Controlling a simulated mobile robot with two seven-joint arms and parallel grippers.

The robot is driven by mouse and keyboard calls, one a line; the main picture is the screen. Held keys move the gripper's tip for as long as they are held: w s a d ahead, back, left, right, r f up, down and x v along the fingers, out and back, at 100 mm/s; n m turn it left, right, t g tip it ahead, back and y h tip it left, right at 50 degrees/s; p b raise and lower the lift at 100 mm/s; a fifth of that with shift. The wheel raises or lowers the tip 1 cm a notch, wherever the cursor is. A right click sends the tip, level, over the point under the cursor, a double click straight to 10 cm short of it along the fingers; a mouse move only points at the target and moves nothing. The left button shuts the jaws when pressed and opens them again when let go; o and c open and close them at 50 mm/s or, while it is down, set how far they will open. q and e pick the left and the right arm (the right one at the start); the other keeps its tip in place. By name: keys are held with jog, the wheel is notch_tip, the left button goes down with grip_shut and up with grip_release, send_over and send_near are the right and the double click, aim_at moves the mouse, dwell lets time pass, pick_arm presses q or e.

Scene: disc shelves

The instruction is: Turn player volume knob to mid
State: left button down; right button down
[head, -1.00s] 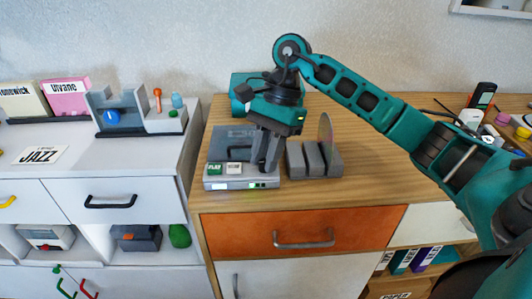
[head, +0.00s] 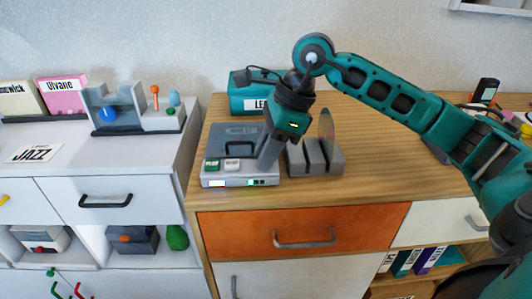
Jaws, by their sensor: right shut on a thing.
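The player (head: 238,141) is a grey box on the wooden cabinet top, with a green PLAY button (head: 212,165), a white button (head: 233,164) and small lit displays on its front. My right gripper (head: 263,169) reaches down to the front right part of the player, with its fingers tilted down to the left. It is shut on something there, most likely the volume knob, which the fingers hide. I cannot read the knob's setting. My left gripper is not in view.
A grey disc rack (head: 314,158) with an upright disc (head: 326,130) stands close right of the player. A teal box (head: 251,97) is behind. A white shelf unit (head: 150,158) is at left. The wooden top (head: 385,165) is clear right of the rack.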

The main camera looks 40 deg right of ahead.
jog(key=m+t, duration=0.1)
jog(key=m, duration=0.1)
jog(key=m+h+b, duration=0.1)
jog(key=m, duration=0.2)
jog(key=shift+s+a+m+t+h, duration=0.1)
jog(key=shift+m+t+h, duration=0.2)
jog(key=shift+t, duration=0.1)
jog(key=m+h, duration=0.1)
jog(key=m, duration=0.1)
jog(key=m+h+b, duration=0.1)
jog(key=m, duration=0.2)
jog(key=shift+a+t, duration=0.1)
jog(key=shift+t, duration=0.3)
jog(key=shift+m, duration=0.4)
jog(key=c, duration=1.2)
grip_release()
jog(key=p+v, duration=0.3)
jog(key=v, duration=1)
